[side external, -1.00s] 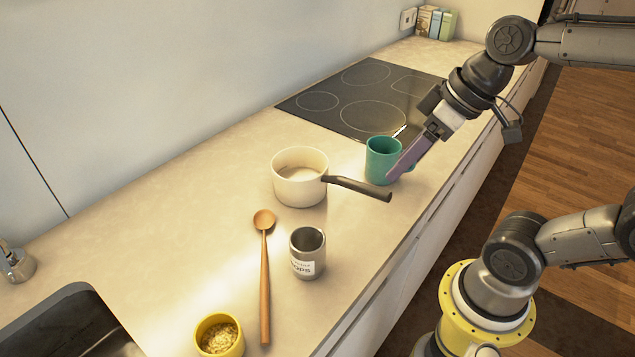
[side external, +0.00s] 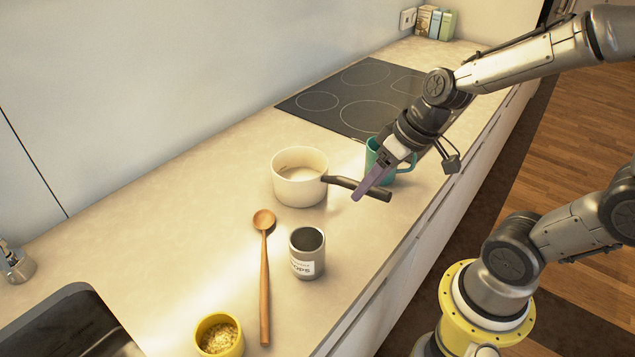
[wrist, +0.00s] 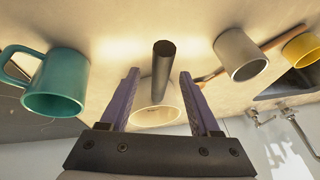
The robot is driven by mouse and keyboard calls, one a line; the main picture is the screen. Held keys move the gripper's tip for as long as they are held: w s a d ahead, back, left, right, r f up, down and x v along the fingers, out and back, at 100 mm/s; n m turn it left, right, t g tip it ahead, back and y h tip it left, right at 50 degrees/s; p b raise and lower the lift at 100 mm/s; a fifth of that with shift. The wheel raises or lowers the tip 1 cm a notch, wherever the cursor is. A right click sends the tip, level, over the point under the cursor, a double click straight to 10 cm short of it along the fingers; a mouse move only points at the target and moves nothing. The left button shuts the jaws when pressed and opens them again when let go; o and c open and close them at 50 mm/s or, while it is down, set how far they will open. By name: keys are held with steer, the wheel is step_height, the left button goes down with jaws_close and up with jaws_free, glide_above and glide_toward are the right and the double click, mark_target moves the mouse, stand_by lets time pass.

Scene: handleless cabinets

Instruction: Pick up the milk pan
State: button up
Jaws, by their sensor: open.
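The milk pan (side external: 299,190) is a cream pot with a dark handle (side external: 358,187). It stands upright on the counter, its handle pointing right toward the counter's front edge. My gripper (side external: 362,192) is at the handle in the side view, its purple fingers overlapping it in the picture. In the wrist view my gripper (wrist: 160,82) is open, with the dark handle (wrist: 163,65) showing between the two fingers and the pan's cream rim (wrist: 150,117) beyond. Whether the fingers touch the handle cannot be told.
A teal mug (side external: 403,177) stands close behind my gripper, partly hidden. A grey metal cup (side external: 307,262), a wooden spoon (side external: 264,270) and a yellow bowl (side external: 219,335) lie nearer the camera. A black cooktop (side external: 330,104) is behind, a sink (side external: 70,325) at lower left.

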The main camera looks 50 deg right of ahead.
steer(key=x, duration=0.5)
steer(key=shift+a+f, duration=0.1)
jaws_close()
stand_by(1.2)
